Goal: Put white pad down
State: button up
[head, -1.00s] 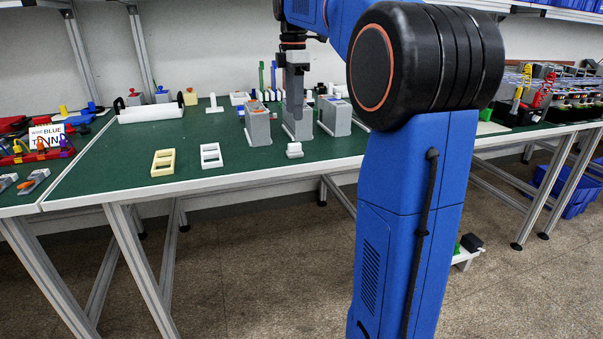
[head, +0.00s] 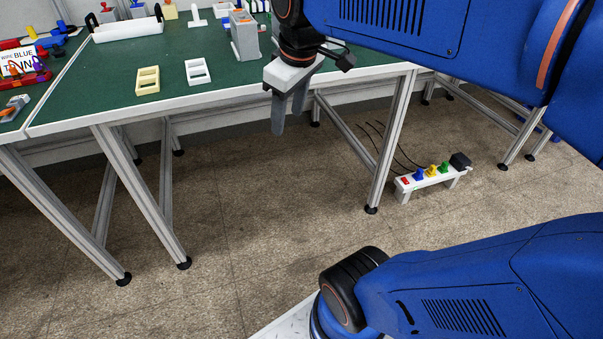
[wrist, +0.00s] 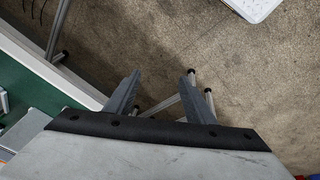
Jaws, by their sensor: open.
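My gripper (head: 288,124) hangs in front of the green table's front edge, fingers pointing down over the floor. In the wrist view my gripper (wrist: 161,80) has its two grey fingers apart, with nothing between them. I cannot tell for certain which thing is the white pad. A white two-window frame (head: 198,72) lies flat on the table, left of my gripper. A similar cream frame (head: 148,81) lies to its left. The small white block seen earlier near the front edge is not visible now; my gripper and arm cover that part of the table.
The green table (head: 112,75) has a clear patch at front left. A grey box (head: 244,36) stands behind my gripper, and a white tray (head: 126,29) is at the back. A low white stand with coloured knobs (head: 432,178) sits on the floor at right.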

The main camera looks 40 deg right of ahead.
jog(key=s+a+f+m+t, duration=0.1)
jog(key=s+f+m, duration=0.3)
jog(key=s+f, duration=0.4)
notch_tip(320, 180, down, 2)
jog(key=shift+s+a+f, duration=0.2)
jog(key=shift+s+a, duration=0.05)
jog(key=shift+a, duration=0.55)
jog(key=shift+o, duration=0.5)
jog(key=shift+r, duration=0.1)
jog(key=w+d+r+n+g, duration=0.1)
jog(key=w+d+r+n, duration=0.2)
jog(key=w+r, duration=0.6)
jog(key=w+d+r+n+g, duration=0.15)
jog(key=w+r+n, duration=0.25)
jog(key=w+r, duration=0.45)
jog(key=w+d+r+n+g, duration=0.2)
jog(key=w+d+r+n, duration=0.5)
jog(key=w+d+r, duration=0.5)
jog(key=f, duration=0.3)
jog(key=w+f, duration=0.1)
jog(key=f, duration=0.7)
jog(key=shift+w+a+f, duration=0.15)
jog(key=shift+w+a, duration=0.05)
jog(key=shift+a, duration=0.1)
jog(key=shift+s+f, duration=0.15)
jog(key=shift+f, duration=1.25)
jog(key=shift+s+f, duration=0.15)
jog(key=shift+f, duration=1.25)
